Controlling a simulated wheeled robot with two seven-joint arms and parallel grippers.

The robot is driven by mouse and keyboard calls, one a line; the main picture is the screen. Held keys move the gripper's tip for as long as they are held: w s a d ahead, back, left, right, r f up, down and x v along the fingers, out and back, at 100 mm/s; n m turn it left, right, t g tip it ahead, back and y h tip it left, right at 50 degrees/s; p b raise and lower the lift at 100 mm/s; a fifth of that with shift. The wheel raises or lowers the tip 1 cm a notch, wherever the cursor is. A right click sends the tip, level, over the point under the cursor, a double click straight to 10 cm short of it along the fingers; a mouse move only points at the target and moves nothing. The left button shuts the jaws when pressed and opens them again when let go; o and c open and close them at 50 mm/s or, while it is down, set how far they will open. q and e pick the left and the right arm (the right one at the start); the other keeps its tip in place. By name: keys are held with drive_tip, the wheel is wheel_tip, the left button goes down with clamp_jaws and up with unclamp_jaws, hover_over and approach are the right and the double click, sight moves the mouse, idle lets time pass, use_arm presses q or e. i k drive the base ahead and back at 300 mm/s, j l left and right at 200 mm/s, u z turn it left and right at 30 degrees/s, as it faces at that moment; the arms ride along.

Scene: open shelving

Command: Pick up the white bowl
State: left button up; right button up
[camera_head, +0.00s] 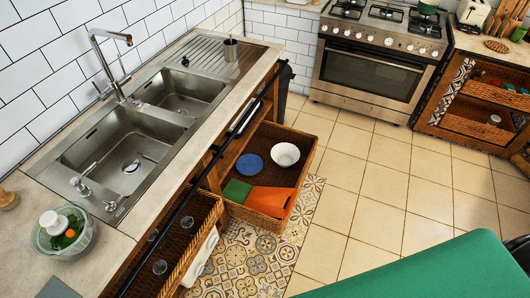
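The white bowl (285,155) sits upright in an open wicker drawer (262,217) below the counter, near the drawer's far right corner. A blue plate (250,164) lies to its left in the same drawer. A green item (236,191) and an orange item (272,201) lie in front of it. The bowl looks empty, and nothing covers it from above. Neither of my grippers shows in the head view.
The counter (165,182) with a double sink (133,152) and a dark rail runs along the left. A second wicker basket (205,217) is nearer. A green surface (440,272) fills the bottom right. The tiled floor (375,190) right of the drawer is clear; a stove (370,75) stands behind.

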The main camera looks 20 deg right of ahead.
sight(285, 155)
drive_tip(key=i+l+u, duration=0.1)
drive_tip(key=l, duration=0.25)
drive_tip(key=i+l+u, duration=0.1)
drive_tip(key=i+l, duration=0.25)
drive_tip(key=l, duration=0.35)
drive_tip(key=i+l+u, duration=0.15)
drive_tip(key=l, duration=0.2)
drive_tip(key=i+l+u, duration=0.1)
drive_tip(key=l, duration=0.25)
drive_tip(key=i+l+u, duration=0.1)
drive_tip(key=l, duration=0.3)
drive_tip(key=i, duration=0.05)
